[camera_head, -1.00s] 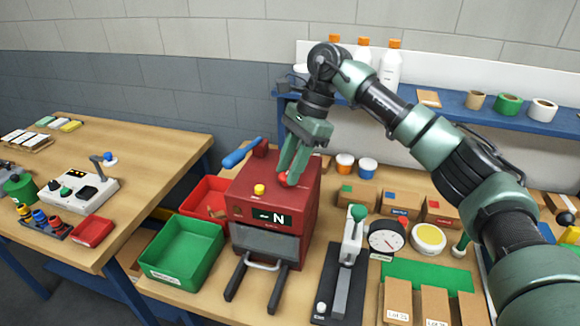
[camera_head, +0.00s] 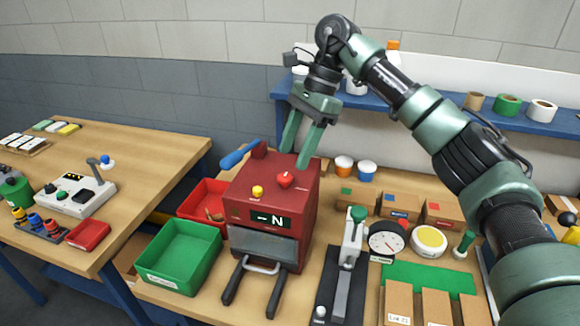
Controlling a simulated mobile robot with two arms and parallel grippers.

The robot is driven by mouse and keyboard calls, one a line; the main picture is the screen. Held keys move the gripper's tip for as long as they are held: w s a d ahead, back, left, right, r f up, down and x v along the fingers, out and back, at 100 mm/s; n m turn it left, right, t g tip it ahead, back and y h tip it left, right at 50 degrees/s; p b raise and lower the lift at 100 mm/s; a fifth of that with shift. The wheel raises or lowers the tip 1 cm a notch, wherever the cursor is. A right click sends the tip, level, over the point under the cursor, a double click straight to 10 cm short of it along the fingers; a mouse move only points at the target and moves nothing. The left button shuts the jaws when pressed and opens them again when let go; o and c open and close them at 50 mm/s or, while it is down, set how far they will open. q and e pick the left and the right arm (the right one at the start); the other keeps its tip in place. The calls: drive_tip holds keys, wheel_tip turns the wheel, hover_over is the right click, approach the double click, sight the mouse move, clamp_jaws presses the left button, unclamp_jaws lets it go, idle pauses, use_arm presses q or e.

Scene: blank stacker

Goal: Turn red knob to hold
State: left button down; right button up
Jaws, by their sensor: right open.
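The red knob (camera_head: 285,180) sits on top of the dark red machine (camera_head: 240,200), right of a yellow button (camera_head: 257,191). A small light mark shows on the knob, but I cannot read its setting. The machine's front display (camera_head: 270,219) reads "- N". My right gripper (camera_head: 297,158) is open and empty, its two green fingers apart above the back of the machine top, clear of the knob. My left gripper is not in view.
A blue lever (camera_head: 240,154) stands at the machine's back left. A green bin (camera_head: 215,250) and a red bin (camera_head: 190,208) are at its left.

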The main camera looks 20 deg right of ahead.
drive_tip(key=shift+v, duration=1.55)
